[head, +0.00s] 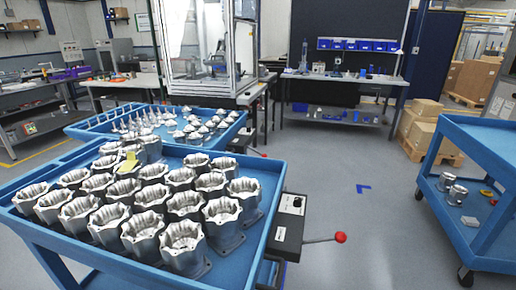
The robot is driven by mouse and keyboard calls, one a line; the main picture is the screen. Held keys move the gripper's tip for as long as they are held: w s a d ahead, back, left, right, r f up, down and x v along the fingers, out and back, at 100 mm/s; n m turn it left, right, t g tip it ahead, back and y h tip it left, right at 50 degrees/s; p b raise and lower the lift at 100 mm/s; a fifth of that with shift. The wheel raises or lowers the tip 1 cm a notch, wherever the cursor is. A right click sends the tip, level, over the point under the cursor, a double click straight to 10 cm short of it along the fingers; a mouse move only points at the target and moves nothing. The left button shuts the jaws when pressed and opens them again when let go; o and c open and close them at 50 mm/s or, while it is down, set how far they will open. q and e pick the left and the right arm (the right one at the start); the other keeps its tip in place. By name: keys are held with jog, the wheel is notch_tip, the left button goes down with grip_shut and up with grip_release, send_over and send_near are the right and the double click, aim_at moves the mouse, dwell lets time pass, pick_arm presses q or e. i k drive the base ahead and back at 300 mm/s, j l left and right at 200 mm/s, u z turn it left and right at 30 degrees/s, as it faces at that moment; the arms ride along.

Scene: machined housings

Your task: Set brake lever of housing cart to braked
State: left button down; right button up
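The housing cart (262,225) is a blue cart at the lower left, its top filled with several silver machined housings (182,243). A grey and black control box (291,212) is mounted at its right side. The brake lever (320,240) is a thin metal rod sticking out to the right from below this box, roughly level, ending in a red ball knob (341,237). The markings on the box are too small to read. Neither of my grippers is in the head view, and nothing touches the lever.
A second blue cart (85,125) with cone-shaped parts stands behind and has its own red-knobbed lever (264,155). Another blue cart (470,135) stands at the right with two metal parts on its lower shelf. Grey floor (350,215) between is open, with a blue corner mark.

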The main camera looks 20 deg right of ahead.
aim_at(340, 237)
jog(key=z, duration=1.35)
